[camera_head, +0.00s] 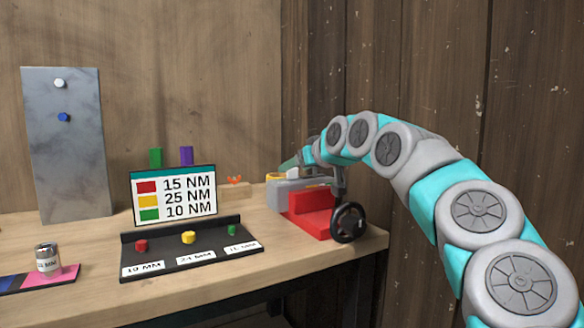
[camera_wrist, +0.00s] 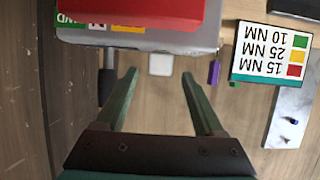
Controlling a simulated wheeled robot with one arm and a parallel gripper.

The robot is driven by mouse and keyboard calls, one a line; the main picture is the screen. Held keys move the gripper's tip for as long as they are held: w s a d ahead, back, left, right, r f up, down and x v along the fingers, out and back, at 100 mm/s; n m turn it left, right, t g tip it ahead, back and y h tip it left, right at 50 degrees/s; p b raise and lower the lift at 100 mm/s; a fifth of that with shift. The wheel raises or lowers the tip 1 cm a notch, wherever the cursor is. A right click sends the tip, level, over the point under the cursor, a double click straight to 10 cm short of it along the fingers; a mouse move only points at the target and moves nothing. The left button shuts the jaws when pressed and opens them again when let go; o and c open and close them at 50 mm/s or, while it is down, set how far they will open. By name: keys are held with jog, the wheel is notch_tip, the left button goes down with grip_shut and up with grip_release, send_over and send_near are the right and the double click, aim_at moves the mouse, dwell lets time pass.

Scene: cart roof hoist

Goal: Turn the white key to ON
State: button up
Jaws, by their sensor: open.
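A small white block (camera_wrist: 160,65), which looks like the white key, sticks out from the edge of a grey housing (camera_wrist: 150,38) in the wrist view. My gripper (camera_wrist: 158,74) is open, with its two green fingers on either side of the white block and apart from it. In the head view the red and grey machine (camera_head: 309,212) stands at the table's right end.
A black handwheel (camera_head: 349,222) is on the machine's front. Left of it are a sign with torque values (camera_head: 174,196) and a black rack (camera_head: 183,254) with coloured knobs. A grey panel (camera_head: 66,145) stands at the back left. A wooden wall is close on the right.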

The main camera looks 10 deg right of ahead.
jog(key=shift+x, duration=1.55)
grip_shut()
